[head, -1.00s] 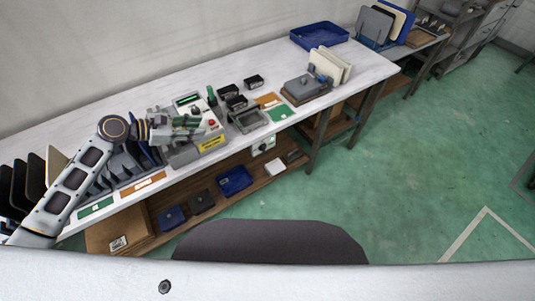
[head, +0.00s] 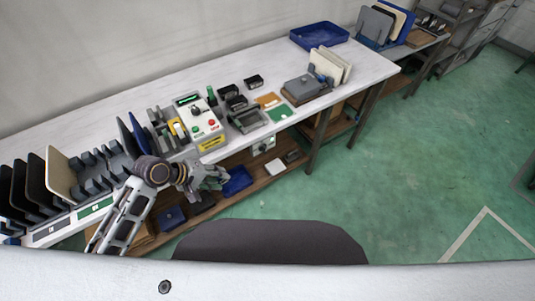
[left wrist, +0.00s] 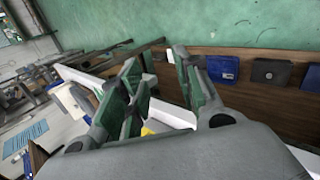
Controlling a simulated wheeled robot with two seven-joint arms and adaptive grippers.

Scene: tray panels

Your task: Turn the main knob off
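A light control box (head: 206,127) stands on the white table, with a green display at its back. The main knob (head: 196,112) seems to be the dark knob on its top face, behind a green button (head: 197,132) and a red button (head: 212,122). The knob is too small to tell which way it points. My left gripper (head: 219,178) is off the table's front edge, below and in front of the box, not touching it. In the left wrist view its fingers (left wrist: 160,88) are apart with nothing between them. My right gripper is out of view.
A slotted rack with panels (head: 65,177) stands at the table's left. Black blocks (head: 235,101) and a grey tray (head: 250,121) lie right of the box. A lower wooden shelf holds blue bins (head: 237,181). A blue tray (head: 319,36) sits at the far end.

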